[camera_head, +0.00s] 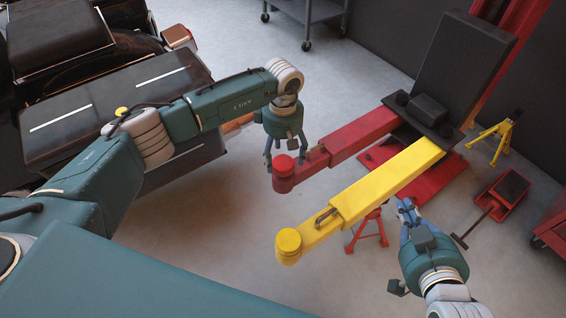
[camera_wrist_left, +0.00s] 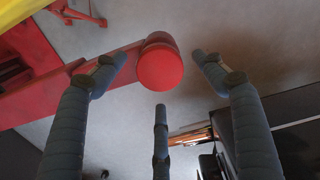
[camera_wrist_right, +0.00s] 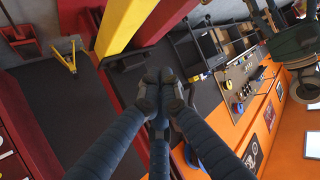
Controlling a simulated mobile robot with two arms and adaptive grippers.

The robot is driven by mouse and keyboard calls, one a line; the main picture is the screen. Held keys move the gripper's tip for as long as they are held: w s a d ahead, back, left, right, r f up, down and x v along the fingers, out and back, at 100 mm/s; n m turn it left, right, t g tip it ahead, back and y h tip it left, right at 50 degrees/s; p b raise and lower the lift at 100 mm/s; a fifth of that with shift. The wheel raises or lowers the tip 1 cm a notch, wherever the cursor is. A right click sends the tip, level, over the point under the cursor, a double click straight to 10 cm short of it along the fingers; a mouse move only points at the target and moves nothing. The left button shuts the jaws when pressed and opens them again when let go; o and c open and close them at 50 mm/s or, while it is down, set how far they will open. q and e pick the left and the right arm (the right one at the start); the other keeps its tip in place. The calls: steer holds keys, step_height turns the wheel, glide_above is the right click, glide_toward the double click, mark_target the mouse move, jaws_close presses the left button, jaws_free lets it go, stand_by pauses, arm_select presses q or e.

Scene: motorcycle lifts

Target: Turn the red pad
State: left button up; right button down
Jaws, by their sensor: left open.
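The red pad (camera_head: 284,164) is a round cap on the end of the red lift arm (camera_head: 350,140). In the left wrist view the red pad (camera_wrist_left: 162,70) lies between my spread fingers. My left gripper (camera_head: 285,156) is open at the pad, with fingers on either side of it. I see gaps between the fingertips and the pad in the wrist view; its height above the pad is hard to tell. My right gripper (camera_head: 406,207) is away from the pad, right of the yellow arm. Its fingertips (camera_wrist_right: 158,78) are together and nothing shows between them.
A yellow lift arm (camera_head: 385,185) with a yellow pad (camera_head: 288,243) runs alongside, in front of the red arm. A red stand (camera_head: 368,230) is beneath it. A motorcycle (camera_head: 120,85) is at the left. A yellow stand (camera_head: 492,137) and a red jack (camera_head: 503,195) are at right.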

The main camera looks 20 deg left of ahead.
mark_target(283, 165)
arm_select(q)
steer(key=shift+f, duration=1.45)
arm_select(e)
steer(key=shift+t, duration=0.9)
steer(key=shift+w+a+r, duration=0.15)
steer(key=shift+w+r, duration=0.15)
steer(key=shift+r, duration=0.3)
steer(key=shift+w+a+r, duration=0.15)
steer(key=shift+w+r, duration=0.1)
steer(key=shift+r, duration=0.35)
steer(key=shift+w+a+r, duration=0.15)
steer(key=shift+w+r, duration=0.15)
steer(key=shift+r, duration=0.3)
arm_select(q)
steer(key=shift+c, duration=0.5)
steer(key=c, duration=1.1)
